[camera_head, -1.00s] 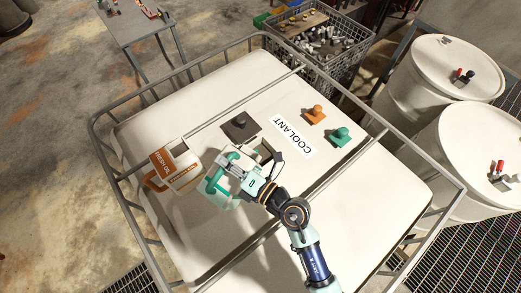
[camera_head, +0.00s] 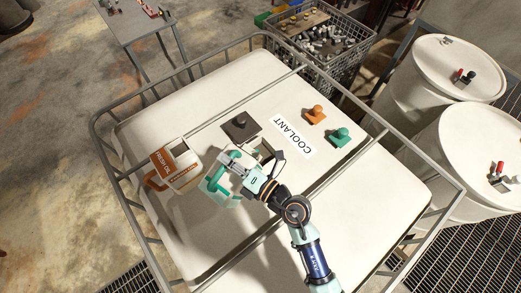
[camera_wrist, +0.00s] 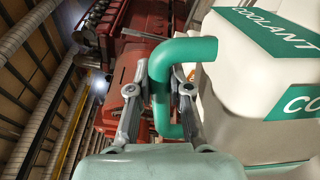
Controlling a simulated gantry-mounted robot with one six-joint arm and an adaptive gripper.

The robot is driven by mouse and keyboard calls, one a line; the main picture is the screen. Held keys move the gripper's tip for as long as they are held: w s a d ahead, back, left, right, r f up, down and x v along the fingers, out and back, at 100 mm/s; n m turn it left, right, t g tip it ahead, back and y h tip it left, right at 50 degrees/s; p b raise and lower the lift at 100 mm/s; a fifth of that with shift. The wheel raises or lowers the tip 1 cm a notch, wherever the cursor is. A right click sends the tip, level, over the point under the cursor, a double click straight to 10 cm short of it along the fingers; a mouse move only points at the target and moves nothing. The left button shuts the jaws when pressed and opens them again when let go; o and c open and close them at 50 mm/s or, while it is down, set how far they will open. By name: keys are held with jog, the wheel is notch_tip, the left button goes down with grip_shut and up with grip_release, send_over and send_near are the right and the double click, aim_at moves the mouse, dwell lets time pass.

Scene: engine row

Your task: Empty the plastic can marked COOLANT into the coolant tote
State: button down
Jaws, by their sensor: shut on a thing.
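The white plastic can (camera_wrist: 265,70) has green COOLANT labels and a green handle (camera_wrist: 188,50). My gripper (camera_wrist: 160,100) is shut on that handle. In the head view the can (camera_head: 217,192) is over the top of the large white coolant tote (camera_head: 300,210), which carries a COOLANT label (camera_head: 293,137).
A FRESH OIL can (camera_head: 180,165) stands close left of the coolant can. White drums (camera_head: 440,85) stand at right.

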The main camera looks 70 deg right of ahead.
jog(key=shift+s+d+r+m+p, duration=0.15)
jog(key=shift+d+m, duration=0.2)
jog(key=shift+d, duration=0.3)
jog(key=shift+s+d+r+m+p, duration=0.15)
jog(key=shift+d+m, duration=0.2)
jog(key=shift+d, duration=0.3)
dwell(1.4)
